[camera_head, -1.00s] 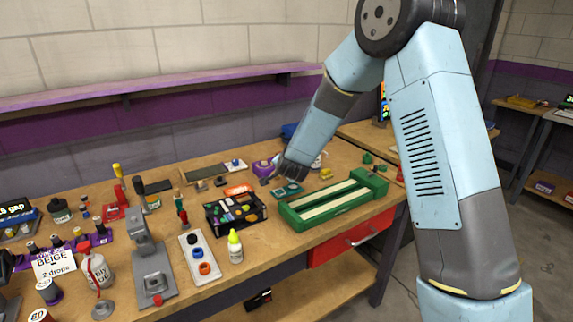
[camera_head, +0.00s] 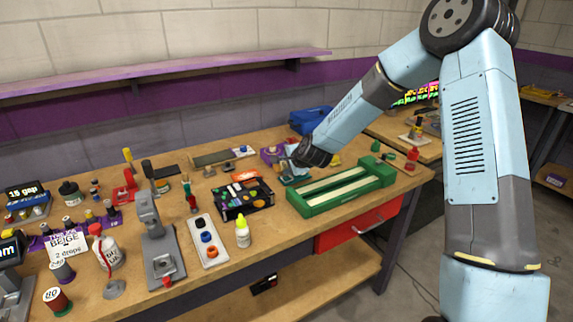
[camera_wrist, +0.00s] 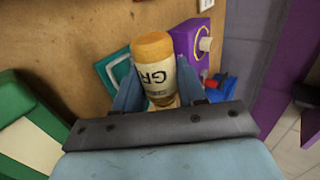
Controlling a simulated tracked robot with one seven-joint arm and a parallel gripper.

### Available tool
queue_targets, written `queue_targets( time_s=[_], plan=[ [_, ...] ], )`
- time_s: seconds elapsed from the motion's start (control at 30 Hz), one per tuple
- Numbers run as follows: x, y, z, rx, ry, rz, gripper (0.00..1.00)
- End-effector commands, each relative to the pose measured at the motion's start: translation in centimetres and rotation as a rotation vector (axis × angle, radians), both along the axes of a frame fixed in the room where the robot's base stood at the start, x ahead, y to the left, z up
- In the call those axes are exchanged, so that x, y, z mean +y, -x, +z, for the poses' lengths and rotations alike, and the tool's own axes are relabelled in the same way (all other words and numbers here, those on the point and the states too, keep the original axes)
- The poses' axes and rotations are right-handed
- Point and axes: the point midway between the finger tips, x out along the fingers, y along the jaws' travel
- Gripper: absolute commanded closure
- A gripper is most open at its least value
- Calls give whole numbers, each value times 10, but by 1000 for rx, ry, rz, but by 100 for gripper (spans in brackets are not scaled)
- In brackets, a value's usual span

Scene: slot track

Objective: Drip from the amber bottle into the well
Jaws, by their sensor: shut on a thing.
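My gripper (camera_head: 294,167) is at the far right part of the bench, behind the green slotted block. In the wrist view my gripper (camera_wrist: 158,98) is shut around an amber-brown bottle (camera_wrist: 155,68). My arm hides the bottle in the head view. I cannot tell which part is the well.
A purple box with a pale knob (camera_wrist: 189,45) stands close beside the bottle. The green block (camera_head: 340,190) is near the front edge. A black tray of coloured parts (camera_head: 243,199), a white strip with rings (camera_head: 208,241) and a yellow-capped bottle (camera_head: 242,232) stand to the left.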

Motion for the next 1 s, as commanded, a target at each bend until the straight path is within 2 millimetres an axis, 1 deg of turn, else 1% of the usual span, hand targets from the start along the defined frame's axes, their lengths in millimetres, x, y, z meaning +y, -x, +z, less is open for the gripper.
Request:
queue_targets(
  time_s=[0.47, 1.0],
  plan=[
    [2, 0, -1, 16, -26, 1, 90],
    [-1, 0, -1, 30, -45, -1, 90]
  ],
)
